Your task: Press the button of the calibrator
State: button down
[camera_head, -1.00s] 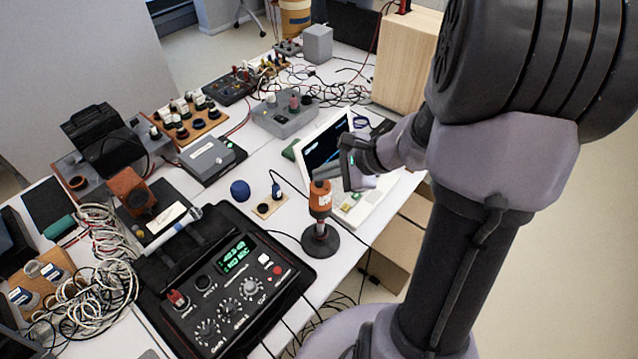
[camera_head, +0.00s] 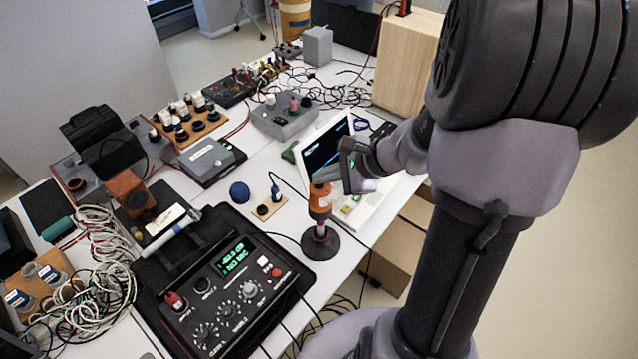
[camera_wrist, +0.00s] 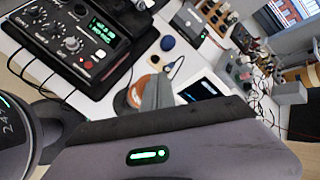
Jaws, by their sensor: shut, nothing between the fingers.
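An orange and grey cylindrical device (camera_head: 320,201), which I take for the calibrator, stands upright on a round black base (camera_head: 320,243) near the table's front edge. My gripper (camera_head: 322,178) is shut and empty, with its fingertips right at the top of the device. I cannot tell whether they touch it. In the wrist view the shut fingers (camera_wrist: 157,92) cover much of the device, and part of its orange body (camera_wrist: 137,92) shows beside them. No button on the device can be made out; its top is hidden by the fingers.
A black case instrument (camera_head: 232,290) with a green display, knobs and a red button lies to the left. A white laptop-like device (camera_head: 372,207) is behind my gripper. A blue knob (camera_head: 239,191) and a small wooden block (camera_head: 268,208) stand nearby. Cables hang over the front edge.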

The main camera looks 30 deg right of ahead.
aim_at(323, 186)
jog(key=shift+f, duration=0.15)
jog(key=shift+r+p, duration=0.6)
jog(key=shift+r, duration=0.4)
notch_tip(323, 186, up, 6)
jog(key=p, duration=0.4)
